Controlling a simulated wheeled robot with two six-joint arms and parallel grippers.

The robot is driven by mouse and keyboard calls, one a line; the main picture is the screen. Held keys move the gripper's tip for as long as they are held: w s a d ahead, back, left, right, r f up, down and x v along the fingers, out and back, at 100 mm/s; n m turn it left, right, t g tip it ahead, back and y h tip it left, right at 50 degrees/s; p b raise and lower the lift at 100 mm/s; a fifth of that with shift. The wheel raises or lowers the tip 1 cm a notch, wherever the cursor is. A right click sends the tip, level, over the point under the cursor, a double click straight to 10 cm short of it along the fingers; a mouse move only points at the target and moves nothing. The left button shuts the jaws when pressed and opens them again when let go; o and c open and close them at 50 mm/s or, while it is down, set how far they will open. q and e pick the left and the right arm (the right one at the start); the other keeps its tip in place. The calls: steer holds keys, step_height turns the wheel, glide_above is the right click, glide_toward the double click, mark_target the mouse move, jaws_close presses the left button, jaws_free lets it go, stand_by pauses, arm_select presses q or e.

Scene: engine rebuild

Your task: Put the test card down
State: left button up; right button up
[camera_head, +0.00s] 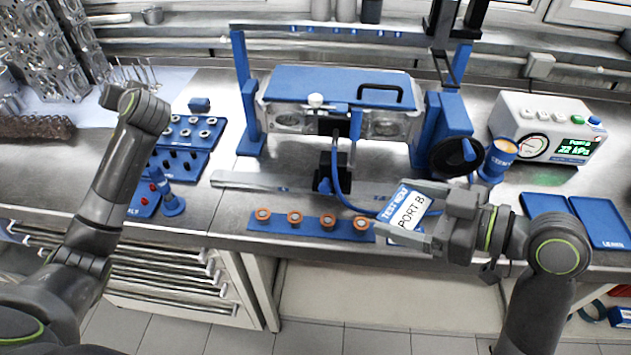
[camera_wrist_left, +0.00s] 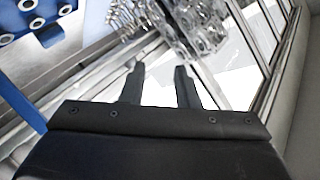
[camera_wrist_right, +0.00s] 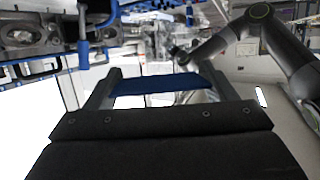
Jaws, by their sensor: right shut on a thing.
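In the right wrist view a blue piece (camera_wrist_right: 162,86), seemingly the card, spans between the fingers (camera_wrist_right: 160,88). My left gripper (camera_wrist_left: 159,85) has its fingers apart with nothing between them. It points at the far left of the bench; its fingers are unclear in the head view.
The blue strip with copper rings (camera_head: 313,224) lies at the bench front. The blue engine fixture (camera_head: 335,88) stands behind. The gauge box (camera_head: 547,128), an orange-topped blue cup (camera_head: 497,160) and blue trays (camera_head: 598,222) are at the right. Bare bench shows around the trays.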

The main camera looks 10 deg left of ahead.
arm_select(q)
steer(key=w+d+r+m+t+h, duration=0.1)
steer(key=w+d+r+t+h, duration=0.1)
steer(key=d+r+t, duration=0.95)
steer(key=w+d+f+m+g+h, duration=0.2)
steer(key=d+f+g+h, duration=0.45)
steer(key=d+h, duration=0.4)
steer(key=m+g+h, duration=0.1)
steer(key=g+h, duration=1.6)
steer(key=h, duration=0.1)
glide_toward(392, 204)
steer(key=shift+y, duration=0.25)
steer(key=shift+s+d, duration=0.3)
steer(key=shift+d, duration=1.35)
steer(key=shift+s+d, duration=0.25)
steer(key=shift+d, duration=1.4)
steer(key=shift+s+d, duration=0.3)
steer(key=shift+d, duration=1.3)
steer(key=shift+c, duration=0.5)
